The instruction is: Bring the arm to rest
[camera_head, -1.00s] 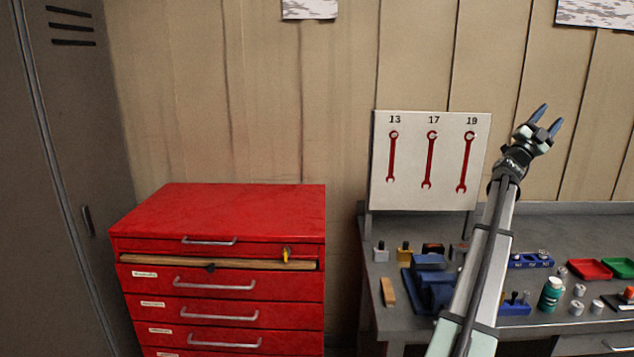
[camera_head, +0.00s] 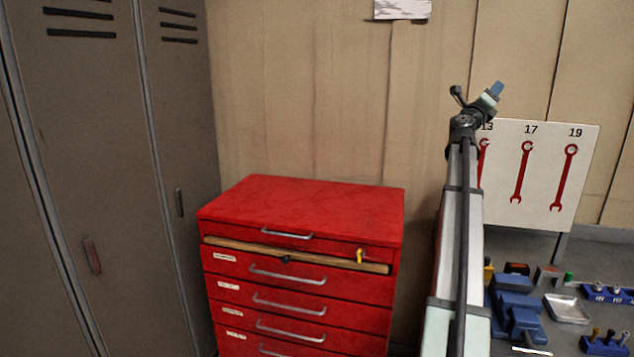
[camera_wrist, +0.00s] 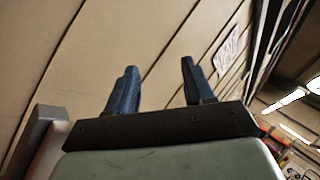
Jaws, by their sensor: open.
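My gripper (camera_head: 494,90) is raised at the right of the head view, in front of the wall and just above the top left of the white wrench board. In the wrist view my gripper (camera_wrist: 157,85) shows two blue fingers spread apart with nothing between them. Beyond them are the beige wall panels (camera_wrist: 100,40). My arm rises from the bottom edge and hides the left edge of the board and part of the bench.
A red drawer cabinet (camera_head: 300,205) stands left of my arm, with grey lockers (camera_head: 100,150) farther left. The wrench board (camera_head: 545,210) stands on the bench at right. A blue vise (camera_head: 515,310), a metal tray (camera_head: 567,308) and a blue socket rack (camera_head: 608,294) are there.

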